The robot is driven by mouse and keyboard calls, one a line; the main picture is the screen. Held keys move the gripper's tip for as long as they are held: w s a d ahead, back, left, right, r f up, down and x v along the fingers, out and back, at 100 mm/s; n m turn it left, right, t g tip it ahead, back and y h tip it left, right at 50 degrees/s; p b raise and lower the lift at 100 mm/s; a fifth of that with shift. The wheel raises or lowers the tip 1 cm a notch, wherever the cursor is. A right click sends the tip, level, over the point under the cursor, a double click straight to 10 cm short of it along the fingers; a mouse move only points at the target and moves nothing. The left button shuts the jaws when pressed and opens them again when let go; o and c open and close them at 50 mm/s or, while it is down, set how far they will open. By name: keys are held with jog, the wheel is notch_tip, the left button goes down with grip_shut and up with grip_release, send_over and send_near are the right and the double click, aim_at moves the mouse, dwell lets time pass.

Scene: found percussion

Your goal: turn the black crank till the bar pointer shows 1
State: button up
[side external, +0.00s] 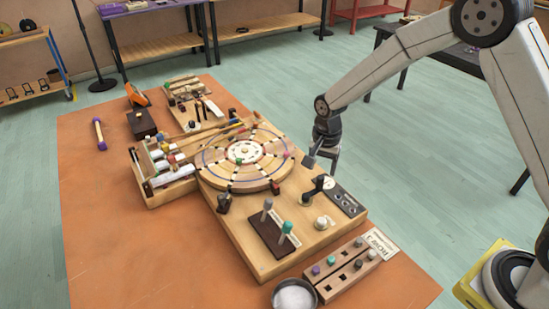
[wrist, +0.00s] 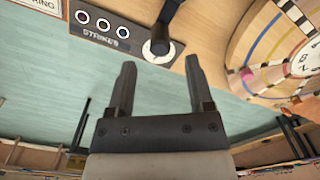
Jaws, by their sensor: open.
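The black crank (side external: 313,189) stands on the wooden board (side external: 268,262), right of the round wooden disc (side external: 210,180). In the wrist view, a black arm (wrist: 169,20) that looks like the crank rises from a pale round base (wrist: 156,52), just beyond my fingertips. My gripper (side external: 322,160) is open and empty, above and slightly behind the crank in the side view. In the wrist view my gripper (wrist: 161,72) has its two fingers wide apart, apparently clear of the crank. The disc's pale numbered hub (wrist: 297,67) also shows there; I cannot make out the bar pointer or its reading.
A dark STRIKES panel (wrist: 105,28) with three rings lies beside the crank. Grey and green pegs stand on a dark block (side external: 270,236) in front. A peg rack (side external: 343,269) and a metal bowl (side external: 294,295) lie at the near edge. The orange table's left part is mostly clear.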

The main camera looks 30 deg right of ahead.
aim_at(321, 176)
jog(key=shift+f, duration=2.55)
grip_shut()
